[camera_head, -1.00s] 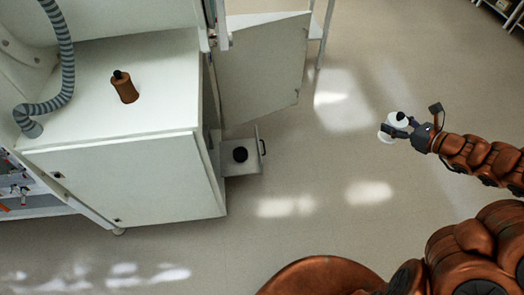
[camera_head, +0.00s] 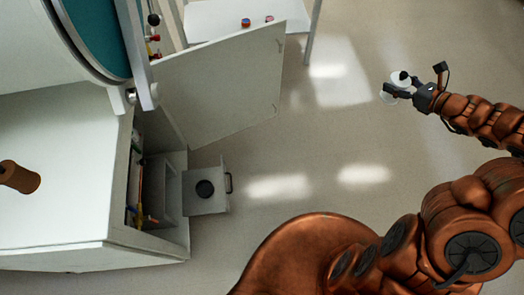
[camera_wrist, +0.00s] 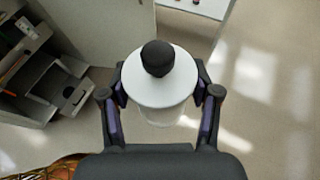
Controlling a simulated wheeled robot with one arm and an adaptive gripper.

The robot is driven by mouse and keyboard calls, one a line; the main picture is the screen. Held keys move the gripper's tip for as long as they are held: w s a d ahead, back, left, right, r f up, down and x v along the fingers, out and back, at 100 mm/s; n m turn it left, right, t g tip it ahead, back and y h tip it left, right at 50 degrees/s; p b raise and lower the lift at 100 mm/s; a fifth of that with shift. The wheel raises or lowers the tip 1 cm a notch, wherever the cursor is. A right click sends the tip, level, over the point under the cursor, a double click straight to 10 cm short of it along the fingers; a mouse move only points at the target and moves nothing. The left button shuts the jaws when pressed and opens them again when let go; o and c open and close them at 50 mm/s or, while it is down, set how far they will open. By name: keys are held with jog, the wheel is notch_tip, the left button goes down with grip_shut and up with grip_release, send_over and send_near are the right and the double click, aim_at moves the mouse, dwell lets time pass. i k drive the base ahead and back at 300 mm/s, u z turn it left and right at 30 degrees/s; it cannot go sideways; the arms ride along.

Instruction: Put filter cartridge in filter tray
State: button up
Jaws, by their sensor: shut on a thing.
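The filter cartridge is a white cylinder with a black knob on top; it shows in the head view (camera_head: 397,89) and in the wrist view (camera_wrist: 160,91). My gripper (camera_head: 402,91) is shut on it, with a finger on each side in the wrist view (camera_wrist: 161,100). It is held in the air over open floor, at the right of the head view. The likely filter tray is a grey pulled-out drawer (camera_head: 213,203) with a handle, low at the cabinet's open side. A dark round disc (camera_head: 205,188) is in it. The drawer also shows at the left of the wrist view (camera_wrist: 78,97).
An open cabinet door (camera_head: 220,85) stands out just behind the drawer. A white table (camera_head: 205,22) with small coloured items is at the top. A brown bottle-like object (camera_head: 20,178) is on the white cabinet top (camera_head: 60,215). The floor between drawer and gripper is clear.

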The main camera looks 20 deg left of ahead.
aim_at(205, 189)
jog(key=i, duration=2.2)
jog(key=u, duration=5.55)
jog(key=i, duration=0.5)
